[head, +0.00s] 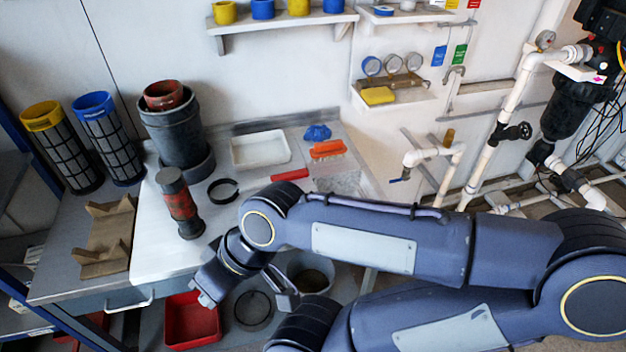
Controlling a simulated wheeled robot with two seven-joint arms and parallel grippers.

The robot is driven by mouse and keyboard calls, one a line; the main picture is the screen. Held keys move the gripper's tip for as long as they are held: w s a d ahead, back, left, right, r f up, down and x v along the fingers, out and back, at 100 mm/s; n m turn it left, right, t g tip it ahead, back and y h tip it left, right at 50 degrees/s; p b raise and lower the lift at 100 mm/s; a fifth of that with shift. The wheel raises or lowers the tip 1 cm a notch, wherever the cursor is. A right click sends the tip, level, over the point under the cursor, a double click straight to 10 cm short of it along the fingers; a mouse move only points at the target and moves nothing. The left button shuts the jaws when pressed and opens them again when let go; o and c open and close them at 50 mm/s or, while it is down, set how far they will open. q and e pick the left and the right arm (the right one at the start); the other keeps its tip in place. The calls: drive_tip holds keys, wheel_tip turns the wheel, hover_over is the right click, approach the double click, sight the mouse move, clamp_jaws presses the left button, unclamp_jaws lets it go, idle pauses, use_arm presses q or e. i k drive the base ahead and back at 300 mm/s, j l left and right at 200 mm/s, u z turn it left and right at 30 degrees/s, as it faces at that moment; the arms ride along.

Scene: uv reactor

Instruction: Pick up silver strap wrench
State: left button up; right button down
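No silver strap wrench can be made out for certain. A dark open ring (223,190), possibly a strap loop, lies on the bench; a short red bar (290,174) lies to its right. My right arm reaches in from the right across the bench's front. Its gripper end (204,291) hangs over the front edge, left of and below the ring, apart from it. Its fingers are too unclear to tell open from shut. The arm hides part of the bench's right front. My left gripper is not in view.
A red and black cylinder (180,204) stands left of the ring. A grey bucket (175,135), mesh filters (108,140), a brown cradle (106,232) and a white tray (260,150) are on the bench. A red bin (187,325) sits below. Pipes stand at the right.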

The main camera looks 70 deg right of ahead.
sight(241, 186)
drive_tip(key=z, duration=1.9)
drive_tip(key=l+u, duration=0.1)
drive_tip(key=u, duration=0.35)
drive_tip(key=l+u, duration=0.1)
drive_tip(key=u, duration=0.4)
drive_tip(key=l+u, duration=0.15)
drive_tip(key=u, duration=0.3)
drive_tip(key=l+u, duration=0.15)
drive_tip(key=u, duration=0.3)
drive_tip(key=k+l+u, duration=0.25)
drive_tip(key=l, duration=0.15)
drive_tip(key=l+u, duration=0.3)
drive_tip(key=k+l+u, duration=0.25)
drive_tip(key=l, duration=0.2)
drive_tip(key=k+l, duration=0.4)
drive_tip(key=l+u, duration=0.05)
drive_tip(key=l, duration=0.05)
